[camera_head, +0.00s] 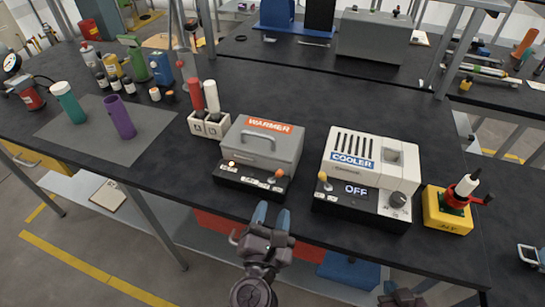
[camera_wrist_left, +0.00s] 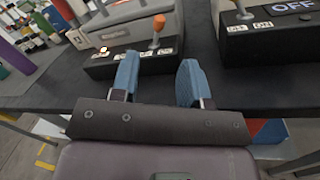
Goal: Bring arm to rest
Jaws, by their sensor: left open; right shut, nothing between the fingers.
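My left gripper (camera_head: 272,214) is in front of the bench's front edge, below the warmer. Its two blue fingers are apart with nothing between them; the left wrist view shows them too (camera_wrist_left: 159,72). My right gripper (camera_head: 404,297) shows only in part at the bottom edge of the head view, low in front of the bench. It is shut and holds nothing. The grey warmer (camera_head: 262,145) stands on the bench beyond the left gripper, with an orange-knobbed lever (camera_wrist_left: 157,30) at its front. The white cooler (camera_head: 365,165) stands to its right, its display reading OFF.
The dark bench (camera_head: 190,165) has a grey mat (camera_head: 95,135) with teal and purple cylinders on the left. A yellow block with a red-and-white handle (camera_head: 448,212) stands near the right corner. Red and blue boxes (camera_head: 348,270) sit on the shelf below.

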